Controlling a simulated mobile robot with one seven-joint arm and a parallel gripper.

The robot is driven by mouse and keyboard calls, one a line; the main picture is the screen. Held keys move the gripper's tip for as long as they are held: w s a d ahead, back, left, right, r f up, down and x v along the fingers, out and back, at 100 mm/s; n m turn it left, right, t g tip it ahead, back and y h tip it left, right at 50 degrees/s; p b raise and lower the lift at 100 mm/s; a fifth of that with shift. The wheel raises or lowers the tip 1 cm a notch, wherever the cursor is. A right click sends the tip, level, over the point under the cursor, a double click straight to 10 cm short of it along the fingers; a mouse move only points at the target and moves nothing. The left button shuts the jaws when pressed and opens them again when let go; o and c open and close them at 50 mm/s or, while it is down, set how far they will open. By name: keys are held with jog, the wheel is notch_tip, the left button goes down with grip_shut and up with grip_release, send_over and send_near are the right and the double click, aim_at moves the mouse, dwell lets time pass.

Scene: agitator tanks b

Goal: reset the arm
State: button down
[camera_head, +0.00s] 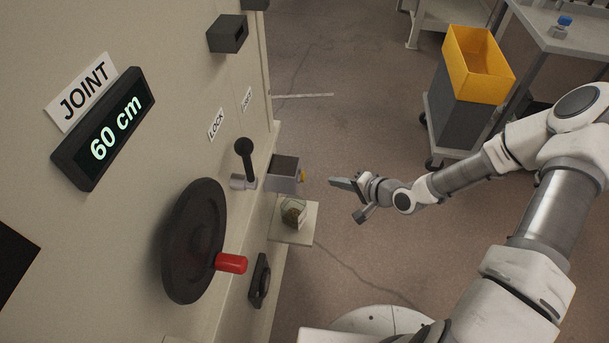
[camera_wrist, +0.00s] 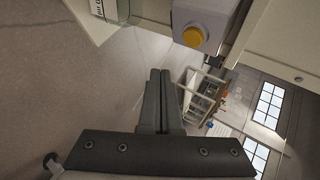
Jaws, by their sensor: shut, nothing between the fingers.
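My gripper (camera_head: 347,186) is in the middle of the head view, at the end of my arm reaching in from the right. It is in the air, to the right of the panel and apart from it. In the wrist view the two fingers (camera_wrist: 160,98) lie together, shut and empty. A grey box with a yellow button (camera_head: 302,177) sticks out of the panel to the left of my gripper. The yellow button also shows in the wrist view (camera_wrist: 193,37).
The panel carries a dark handwheel with a red knob (camera_head: 231,263), a black lever (camera_head: 244,155) and a "60 cm" display (camera_head: 115,130). A small shelf (camera_head: 306,235) holds a small object. A cart with a yellow bin (camera_head: 476,66) stands at the back right. Bare floor lies between.

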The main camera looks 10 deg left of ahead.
dwell(0.3)
jog(key=s+d+r+n+g+h, duration=0.1)
jog(key=s+d+r+n+h, duration=0.1)
jog(key=d+r+h, duration=0.5)
jog(key=s+d+r+n+h, duration=0.25)
jog(key=d+r, duration=0.55)
jog(key=r, duration=0.5)
jog(key=s+a+r+n, duration=0.1)
jog(key=s+a+r, duration=0.2)
jog(key=s+r, duration=1.55)
notch_tip(320, 180, up, 17)
jog(key=p, duration=2)
jog(key=shift+s, duration=0.45)
jog(key=shift+f, duration=0.15)
